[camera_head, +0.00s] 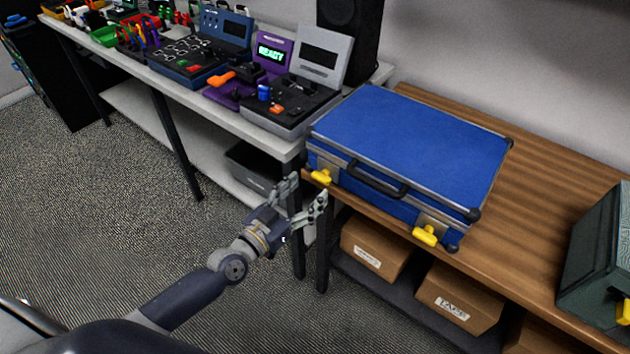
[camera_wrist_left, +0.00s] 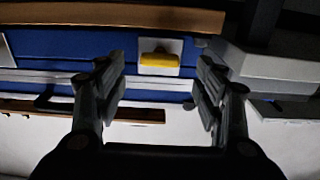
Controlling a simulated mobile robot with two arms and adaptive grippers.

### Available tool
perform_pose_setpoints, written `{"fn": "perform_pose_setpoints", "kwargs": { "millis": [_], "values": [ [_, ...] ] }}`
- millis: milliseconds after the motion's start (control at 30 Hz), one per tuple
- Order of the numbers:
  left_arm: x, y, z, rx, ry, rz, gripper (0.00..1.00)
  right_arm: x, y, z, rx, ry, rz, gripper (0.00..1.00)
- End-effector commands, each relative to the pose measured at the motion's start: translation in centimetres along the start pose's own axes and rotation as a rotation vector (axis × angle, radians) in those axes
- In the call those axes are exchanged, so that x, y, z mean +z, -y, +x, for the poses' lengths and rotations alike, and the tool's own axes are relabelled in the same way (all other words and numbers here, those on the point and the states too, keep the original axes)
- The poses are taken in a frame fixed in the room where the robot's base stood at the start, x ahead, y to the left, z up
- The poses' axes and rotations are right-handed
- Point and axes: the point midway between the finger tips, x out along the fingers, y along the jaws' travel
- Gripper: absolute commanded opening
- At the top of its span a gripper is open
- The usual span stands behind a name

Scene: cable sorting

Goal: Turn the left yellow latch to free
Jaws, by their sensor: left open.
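A blue case (camera_head: 410,150) with metal edges lies closed on the wooden table. Its left yellow latch (camera_head: 321,176) is on the front face near the left corner, and its right yellow latch (camera_head: 425,235) is near the right corner. My left gripper (camera_head: 308,198) is open and empty, just in front of the left latch and apart from it. In the left wrist view, a yellow latch (camera_wrist_left: 159,60) on a pale plate shows between the open fingers (camera_wrist_left: 163,85), beyond their tips. My right gripper is not in view.
The wooden table (camera_head: 535,180) carries the case and a dark green case (camera_head: 600,255) at right. Cardboard boxes (camera_head: 458,298) sit on a shelf below. A grey table (camera_head: 180,80) with several coloured devices stands at left. The floor in front is clear.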

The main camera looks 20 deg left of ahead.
Motion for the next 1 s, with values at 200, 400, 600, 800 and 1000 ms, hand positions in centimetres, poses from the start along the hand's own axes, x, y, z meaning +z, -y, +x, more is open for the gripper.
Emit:
{"fn": "perform_pose_setpoints", "kwargs": {
  "millis": [200,400,600,800,1000],
  "values": [
    [-0.1,0.0,3.0,0.0,-0.001,-0.001,0.63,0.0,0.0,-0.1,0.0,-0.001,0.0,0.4],
    [0.0,0.0,4.0,0.0,0.0,0.0,0.63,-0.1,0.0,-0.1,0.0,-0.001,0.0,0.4],
    [0.0,0.0,4.0,0.0,0.0,0.0,0.63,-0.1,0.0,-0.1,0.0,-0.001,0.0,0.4],
    [0.0,0.0,4.0,0.0,0.0,0.0,0.32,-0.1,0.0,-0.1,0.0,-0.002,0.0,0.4],
    [0.0,0.0,4.0,0.0,0.0,0.0,0.19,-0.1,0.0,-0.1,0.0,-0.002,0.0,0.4]
  ]
}}
